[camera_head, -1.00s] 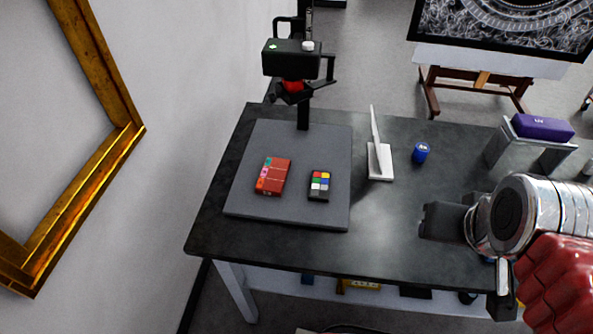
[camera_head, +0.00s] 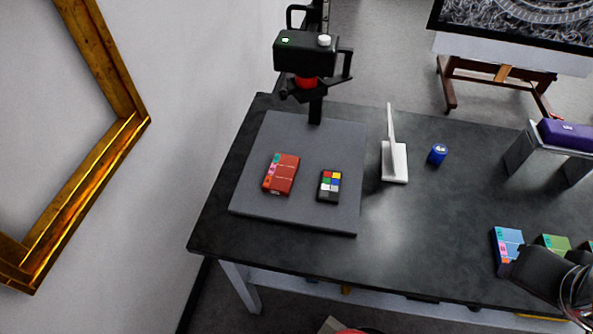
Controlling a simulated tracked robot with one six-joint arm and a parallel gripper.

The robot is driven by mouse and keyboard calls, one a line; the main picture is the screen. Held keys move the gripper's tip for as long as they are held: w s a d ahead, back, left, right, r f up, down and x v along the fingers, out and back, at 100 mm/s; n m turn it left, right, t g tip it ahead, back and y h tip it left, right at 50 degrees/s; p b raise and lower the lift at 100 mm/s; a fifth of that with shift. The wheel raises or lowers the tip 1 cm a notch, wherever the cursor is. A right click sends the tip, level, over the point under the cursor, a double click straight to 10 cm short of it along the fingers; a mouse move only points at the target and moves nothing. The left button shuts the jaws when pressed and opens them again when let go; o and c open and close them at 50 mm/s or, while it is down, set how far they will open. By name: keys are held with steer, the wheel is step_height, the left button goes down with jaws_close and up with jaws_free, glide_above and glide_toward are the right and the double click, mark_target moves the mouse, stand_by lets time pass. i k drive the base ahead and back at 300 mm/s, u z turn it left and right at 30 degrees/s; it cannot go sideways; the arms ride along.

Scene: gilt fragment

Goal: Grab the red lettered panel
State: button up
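The red lettered panel (camera_head: 284,175) lies flat on a grey square board (camera_head: 258,212) on the dark table. It has a strip of coloured marks along its left edge; the letters are too small to read. My gripper (camera_head: 522,265) is at the lower right, far from the red panel, close to a blue panel (camera_head: 508,241) and a green panel (camera_head: 553,243). Its fingers are dark and partly cut off by the frame, so their opening cannot be made out.
A small colour chart (camera_head: 329,186) lies just right of the red panel. A black camera device (camera_head: 306,54) on a post overhangs the board's back. A white stand (camera_head: 395,166), a blue can (camera_head: 438,154) and a purple box (camera_head: 567,134) are farther right. The front middle tabletop is clear.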

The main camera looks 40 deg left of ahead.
mark_target(279, 179)
steer(key=z, duration=0.1)
steer(key=k, duration=1.05)
steer(key=u, duration=2.05)
steer(key=i, duration=1)
steer(key=u, duration=0.05)
